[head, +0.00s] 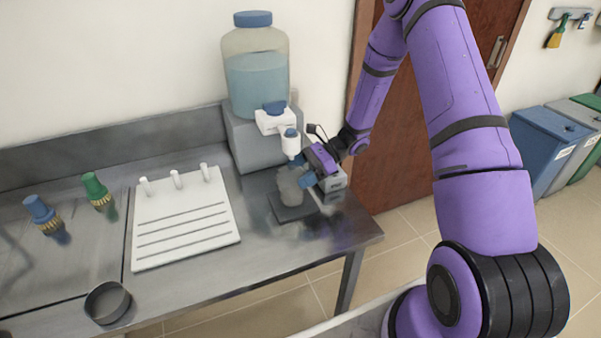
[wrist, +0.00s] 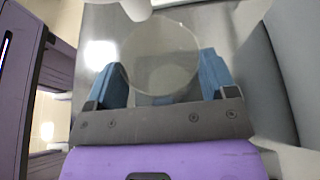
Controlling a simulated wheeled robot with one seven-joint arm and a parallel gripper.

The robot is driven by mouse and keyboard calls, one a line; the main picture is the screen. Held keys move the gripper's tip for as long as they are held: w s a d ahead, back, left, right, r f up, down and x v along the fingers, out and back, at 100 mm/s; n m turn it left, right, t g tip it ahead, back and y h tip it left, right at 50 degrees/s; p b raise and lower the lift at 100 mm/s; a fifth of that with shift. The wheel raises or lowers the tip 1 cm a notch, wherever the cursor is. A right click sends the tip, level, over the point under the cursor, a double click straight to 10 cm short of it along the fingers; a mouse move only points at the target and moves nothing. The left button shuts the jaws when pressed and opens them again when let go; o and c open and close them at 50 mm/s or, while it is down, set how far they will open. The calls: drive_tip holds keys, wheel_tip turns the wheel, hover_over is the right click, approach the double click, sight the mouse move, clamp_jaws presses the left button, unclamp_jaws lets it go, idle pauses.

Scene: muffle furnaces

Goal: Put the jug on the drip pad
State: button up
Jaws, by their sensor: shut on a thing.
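The jug (head: 289,186) is a pale, see-through vessel at the drip pad (head: 297,212), a dark square pad on the steel bench under the dispenser's spout. The jug stands upright over the pad; I cannot tell whether its base touches it. My gripper (head: 294,175) reaches in from the right and is shut on the jug. In the wrist view the round jug (wrist: 160,58) sits between the two blue fingers (wrist: 160,84). The jug's far side and part of its rim are hidden by the gripper.
A water dispenser (head: 256,80) with a blue cap and white tap (head: 290,142) stands close behind and above the jug. A white drying rack (head: 184,225), green brush (head: 95,188), blue brush (head: 41,212) and round dish (head: 107,301) are on the left. The bench's right edge is near.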

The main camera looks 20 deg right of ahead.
drive_tip(key=shift+f, duration=0.6)
drive_tip(key=o, duration=0.9)
drive_tip(key=shift+c, duration=0.2)
drive_tip(key=shift+v, duration=5.4)
drive_tip(key=s+a+r+n+g+h, duration=0.1)
drive_tip(key=s+a+r+n+h, duration=0.15)
drive_tip(key=r, duration=0.35)
drive_tip(key=s+a+r+n+g+h, duration=0.1)
drive_tip(key=s+r+n, duration=0.15)
drive_tip(key=r, duration=0.45)
drive_tip(key=s+a+r+n+t+h, duration=0.1)
drive_tip(key=s+r+n+t+h, duration=0.2)
drive_tip(key=s+r, duration=0.6)
drive_tip(key=s+a+r+n+t+h, duration=0.1)
drive_tip(key=s+r+n+t+h, duration=0.3)
drive_tip(key=s, duration=1.2)
wheel_tip(320, 180, up, 6)
drive_tip(key=n+h, duration=0.3)
drive_tip(key=n, duration=0.3)
